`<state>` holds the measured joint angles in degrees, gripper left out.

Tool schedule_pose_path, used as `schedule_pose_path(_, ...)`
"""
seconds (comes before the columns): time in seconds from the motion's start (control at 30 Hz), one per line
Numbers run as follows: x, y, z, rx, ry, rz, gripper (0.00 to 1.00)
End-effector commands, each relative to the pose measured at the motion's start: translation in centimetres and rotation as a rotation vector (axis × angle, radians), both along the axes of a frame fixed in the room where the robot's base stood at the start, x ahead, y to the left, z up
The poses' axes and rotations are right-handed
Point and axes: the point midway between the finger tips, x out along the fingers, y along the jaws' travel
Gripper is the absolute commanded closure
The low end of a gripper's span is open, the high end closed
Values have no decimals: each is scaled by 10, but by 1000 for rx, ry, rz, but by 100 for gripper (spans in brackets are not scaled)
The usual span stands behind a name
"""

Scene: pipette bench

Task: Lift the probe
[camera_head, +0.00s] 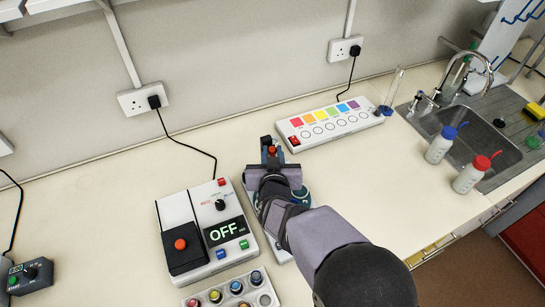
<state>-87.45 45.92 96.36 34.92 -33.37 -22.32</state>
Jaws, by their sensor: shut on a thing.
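My gripper (270,147) is in the middle of the bench, beyond the box with the OFF display, and my arm reaches in from the lower right. Its jaws are shut on a small dark thing with an orange-red spot (271,150), which seems to be the probe. Most of it is hidden by the jaws and wrist. I cannot tell whether it is clear of the bench below.
A white strip box (330,122) with rainbow squares lies behind to the right. A rack with coloured caps (235,292) stands at the front. A pale item with teal parts lies partly under my arm. Two wash bottles (440,145) stand by the sink (470,125). Bench right of my arm is clear.

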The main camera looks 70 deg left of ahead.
Motion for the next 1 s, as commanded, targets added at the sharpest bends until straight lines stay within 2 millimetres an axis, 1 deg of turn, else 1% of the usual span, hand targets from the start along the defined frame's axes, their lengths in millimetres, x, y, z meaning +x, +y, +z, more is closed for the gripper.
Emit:
schedule_pose_path(0.03, 0, 1, 16, 5, 0, -1, 100)
schedule_pose_path(0.1, 0, 1, 21, 4, -1, 0, 100)
schedule_pose_path(0.37, 0, 1, 22, 9, -3, 0, 100)
schedule_pose_path(0.4, 0, 1, 22, 9, -3, 0, 77)
schedule_pose_path(0.47, 0, 2, 22, 10, -3, 0, 63)
schedule_pose_path(0.83, -1, 0, 20, 4, -1, 0, 63)
schedule_pose_path(1.0, -4, -8, 22, 4, 0, 1, 63)
